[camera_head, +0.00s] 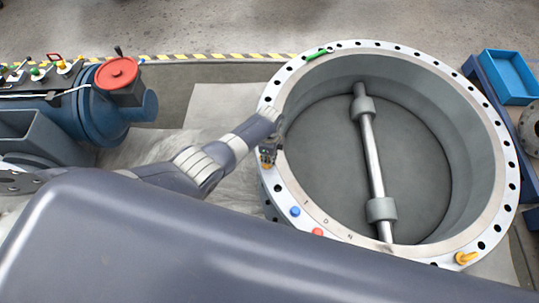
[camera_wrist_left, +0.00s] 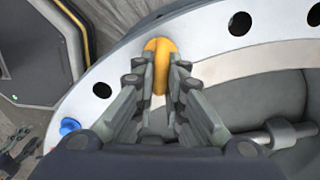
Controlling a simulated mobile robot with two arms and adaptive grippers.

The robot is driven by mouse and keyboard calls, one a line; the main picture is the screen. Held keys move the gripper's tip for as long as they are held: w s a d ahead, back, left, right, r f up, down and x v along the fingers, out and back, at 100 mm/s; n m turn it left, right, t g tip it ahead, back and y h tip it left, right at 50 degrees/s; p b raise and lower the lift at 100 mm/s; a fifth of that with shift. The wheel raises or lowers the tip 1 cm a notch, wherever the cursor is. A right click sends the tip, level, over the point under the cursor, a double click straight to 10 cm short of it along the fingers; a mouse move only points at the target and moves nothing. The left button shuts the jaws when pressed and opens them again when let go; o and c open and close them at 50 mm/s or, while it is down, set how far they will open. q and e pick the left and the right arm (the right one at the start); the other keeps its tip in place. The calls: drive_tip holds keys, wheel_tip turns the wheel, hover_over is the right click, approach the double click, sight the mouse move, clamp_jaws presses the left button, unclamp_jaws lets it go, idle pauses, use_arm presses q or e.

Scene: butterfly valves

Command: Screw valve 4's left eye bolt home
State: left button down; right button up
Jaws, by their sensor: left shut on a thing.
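The big round valve has a pale flange (camera_head: 489,100) with a ring of dark holes, and a grey disc on a steel shaft (camera_head: 371,150) inside. My left gripper (camera_head: 267,158) is over the left side of the flange, pointing down. In the left wrist view its fingers (camera_wrist_left: 158,82) are closed around a yellow eye bolt (camera_wrist_left: 156,48) standing at the flange. The bolt's lower part is hidden by the fingers, so I cannot tell how deep it sits. Another yellow eye bolt (camera_head: 466,258) is at the flange's lower right. My right gripper is not in view.
A blue plug (camera_head: 295,211), a red plug (camera_head: 317,232) and a green piece (camera_head: 318,54) are on the flange. A blue machine with a red cap (camera_head: 116,73) stands at the left. A blue bin (camera_head: 510,76) is at the right. My own grey arm fills the foreground.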

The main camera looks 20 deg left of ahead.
sight(268, 165)
use_arm(q)
drive_tip(key=m, duration=0.5)
drive_tip(key=shift+s+m, duration=0.2)
drive_tip(key=shift+m, duration=0.1)
drive_tip(key=m, duration=0.2)
drive_tip(key=m+b, duration=0.1)
drive_tip(key=m, duration=0.2)
drive_tip(key=shift+s+a+m, duration=0.15)
drive_tip(key=shift+s+m, duration=0.05)
drive_tip(key=shift+m, duration=0.1)
drive_tip(key=c, duration=1.7)
unclamp_jaws()
drive_tip(key=shift+o, duration=0.2)
drive_tip(key=shift+r, duration=0.1)
wheel_tip(268, 165, up, 12)
